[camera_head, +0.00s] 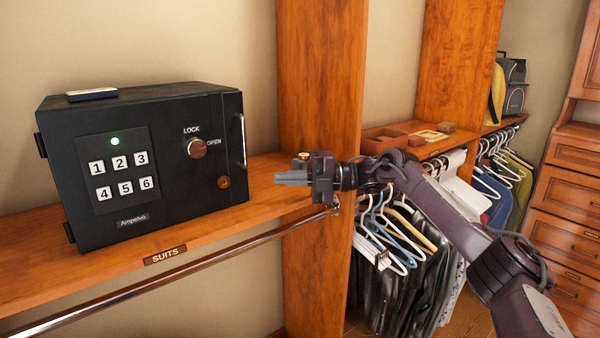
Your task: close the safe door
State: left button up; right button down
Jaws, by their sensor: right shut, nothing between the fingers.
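The black safe (160,160) stands on the wooden shelf at the left. Its door (165,200) faces me and looks flush with the body. The door has a number keypad (122,175) with a green light, a red-marked knob (197,148) between the words LOCK and OPEN, and an upright handle (241,140) at its right edge. My right gripper (292,178) is shut and empty. It points left, to the right of the safe and apart from it, in front of the wooden post. My left gripper is not in view.
The shelf (50,270) carries a SUITS label, with a metal rail (150,275) below it. A wooden post (320,80) stands behind my right gripper. Clothes on hangers (400,250) hang under the right shelf, below my arm. A small dark item (92,95) lies on the safe.

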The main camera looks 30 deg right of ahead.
jog(key=shift+w+d+r, duration=0.1)
jog(key=shift+d+r, duration=0.05)
jog(key=shift+d, duration=0.4)
jog(key=shift+w+d, duration=0.4)
jog(key=shift+d, duration=0.25)
jog(key=shift+w+d, duration=0.4)
jog(key=shift+d, duration=0.2)
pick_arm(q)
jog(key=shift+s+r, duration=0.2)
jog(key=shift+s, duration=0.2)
pick_arm(e)
jog(key=shift+d, duration=0.55)
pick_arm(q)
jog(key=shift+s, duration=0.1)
pick_arm(e)
jog(key=shift+f, duration=0.2)
